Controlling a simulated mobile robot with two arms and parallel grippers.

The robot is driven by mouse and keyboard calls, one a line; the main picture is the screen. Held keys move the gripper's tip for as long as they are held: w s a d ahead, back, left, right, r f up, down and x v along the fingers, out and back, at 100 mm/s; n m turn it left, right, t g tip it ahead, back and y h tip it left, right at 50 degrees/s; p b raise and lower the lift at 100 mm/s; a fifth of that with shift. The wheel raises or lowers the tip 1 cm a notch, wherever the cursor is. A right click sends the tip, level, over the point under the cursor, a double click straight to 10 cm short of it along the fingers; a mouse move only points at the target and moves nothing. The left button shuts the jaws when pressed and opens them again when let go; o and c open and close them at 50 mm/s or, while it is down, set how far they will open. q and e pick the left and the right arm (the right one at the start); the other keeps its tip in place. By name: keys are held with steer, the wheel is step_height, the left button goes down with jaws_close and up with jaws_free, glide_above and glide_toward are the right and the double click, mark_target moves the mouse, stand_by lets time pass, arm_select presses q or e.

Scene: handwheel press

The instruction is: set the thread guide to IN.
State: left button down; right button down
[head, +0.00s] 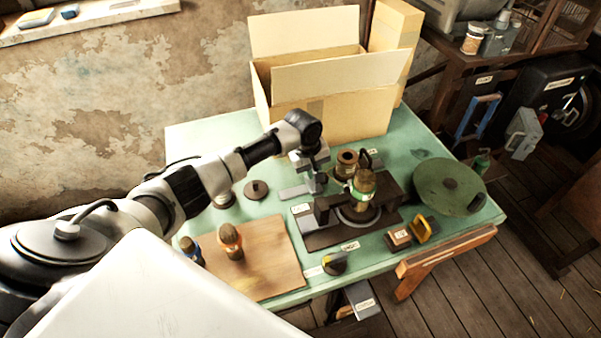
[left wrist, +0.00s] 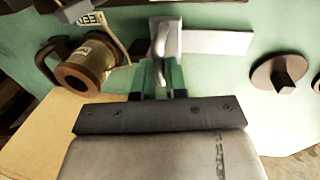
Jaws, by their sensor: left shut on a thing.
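The thread guide appears to be the grey metal piece with a flat plate in the left wrist view (left wrist: 215,43), with an upright curved part at its left end. In the head view its flat plate (head: 295,192) lies on the green table, left of the press. My left gripper (head: 318,178) comes down over it and hides much of it. In the left wrist view the fingers (left wrist: 161,75) are shut on its upright part. I cannot read an IN mark or tell the guide's setting. My right gripper is not in view.
A thread spool (head: 346,163) stands close right of the gripper, beside the dark press (head: 322,232) with its round bobbin. A dark knobbed disc (head: 256,190) is on the left. An open cardboard box (head: 330,95) stands behind. A wooden board (head: 262,262) lies in front.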

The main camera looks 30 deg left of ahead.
arm_select(q)
steer(key=shift+w+r, duration=0.1)
steer(key=c, duration=1.2)
jaws_free()
steer(key=shift+w+d, duration=0.15)
steer(key=shift+d, duration=0.05)
steer(key=shift+o, duration=0.2)
steer(key=shift+a+r, duration=0.15)
steer(key=shift+r, duration=0.3)
step_height(320, 180, up, 10)
steer(key=s+a+b, duration=0.1)
steer(key=shift+s+f, duration=0.2)
steer(key=shift+s, duration=0.15)
steer(key=shift+f, duration=0.1)
